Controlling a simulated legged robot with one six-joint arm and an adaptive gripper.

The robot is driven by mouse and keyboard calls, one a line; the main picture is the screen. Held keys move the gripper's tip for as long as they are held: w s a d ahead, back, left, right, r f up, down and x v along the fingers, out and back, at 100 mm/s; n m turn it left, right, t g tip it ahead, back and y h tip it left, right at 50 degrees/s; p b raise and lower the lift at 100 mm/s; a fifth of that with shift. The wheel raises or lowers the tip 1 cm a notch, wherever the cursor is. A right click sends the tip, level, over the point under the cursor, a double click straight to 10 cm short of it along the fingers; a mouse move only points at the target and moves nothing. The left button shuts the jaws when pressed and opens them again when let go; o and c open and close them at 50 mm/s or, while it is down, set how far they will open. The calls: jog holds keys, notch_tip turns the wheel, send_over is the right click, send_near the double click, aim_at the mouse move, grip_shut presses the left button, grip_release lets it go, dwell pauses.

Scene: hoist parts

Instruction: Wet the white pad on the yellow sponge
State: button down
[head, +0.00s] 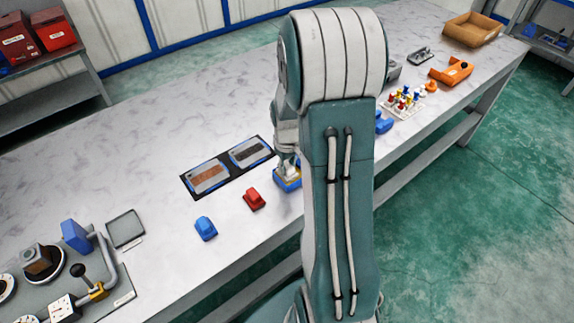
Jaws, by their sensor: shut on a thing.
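A small blue tray (291,186) with a little yellow showing inside stands near the table's front edge, partly behind my arm. The yellow is likely the sponge (284,174), of which only a sliver shows. My gripper (288,168) points down right over the tray, small and partly hidden by my arm. It is shut on a pale thing, likely the white pad, low at the sponge. I cannot tell whether the pad touches the sponge.
A red block (254,198) and a blue block (206,228) lie left of the tray. Behind them a black mat (228,166) holds two plates, one rusty. A lever panel (70,285) is at front left. An orange part (451,72) and small coloured pieces (403,101) lie right.

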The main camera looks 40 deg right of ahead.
jog(key=shift+r, duration=3.5)
